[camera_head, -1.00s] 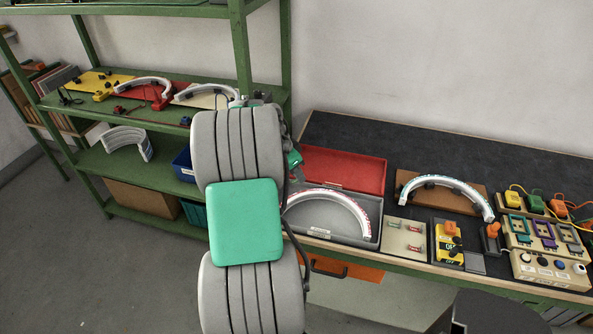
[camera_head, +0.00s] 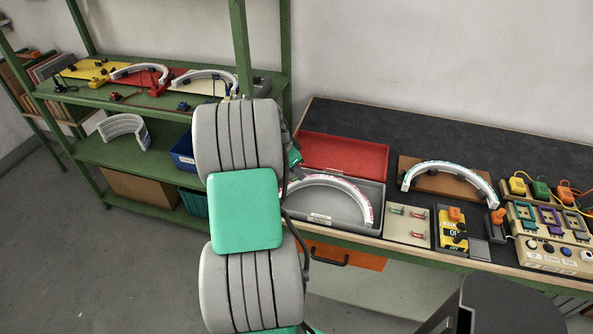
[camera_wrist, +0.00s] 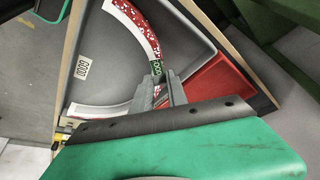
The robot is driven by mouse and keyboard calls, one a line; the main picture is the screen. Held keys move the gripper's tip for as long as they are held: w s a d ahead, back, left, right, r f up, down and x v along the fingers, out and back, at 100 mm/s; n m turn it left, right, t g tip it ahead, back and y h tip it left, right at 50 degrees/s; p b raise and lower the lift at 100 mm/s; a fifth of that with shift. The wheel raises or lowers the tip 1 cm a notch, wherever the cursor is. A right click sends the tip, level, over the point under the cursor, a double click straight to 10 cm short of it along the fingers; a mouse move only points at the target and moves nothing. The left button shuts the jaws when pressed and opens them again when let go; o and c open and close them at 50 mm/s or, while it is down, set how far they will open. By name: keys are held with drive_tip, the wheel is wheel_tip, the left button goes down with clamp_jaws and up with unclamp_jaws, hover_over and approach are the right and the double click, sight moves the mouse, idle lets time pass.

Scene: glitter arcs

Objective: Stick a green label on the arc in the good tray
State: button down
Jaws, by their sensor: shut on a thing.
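The good tray (camera_head: 335,222) is a shallow grey tray at the table's left end, with a GOOD tag on it; it also shows in the wrist view (camera_wrist: 100,85). A white arc with red glitter (camera_head: 355,194) lies in it, its left end hidden by my arm in the head view. I cannot tell whether the label touches the arc.
A red tray (camera_head: 345,152) adjoins the good tray behind. To the right are another arc (camera_head: 450,170) on a wooden board, a pale panel (camera_head: 408,225), a yellow switch box (camera_head: 452,238) and coloured devices. A green shelf (camera_head: 150,95) with more arcs stands left.

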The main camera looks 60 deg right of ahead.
drive_tip(key=shift+f+b, duration=0.55)
drive_tip(key=shift+b, duration=0.3)
idle(0.6)
drive_tip(key=c, duration=1.2)
unclamp_jaws()
drive_tip(key=shift+a, duration=0.1)
drive_tip(key=shift+c, duration=0.2)
drive_tip(key=shift+r, duration=0.15)
drive_tip(key=shift+r+p, duration=2)
drive_tip(key=shift+r, duration=1.4)
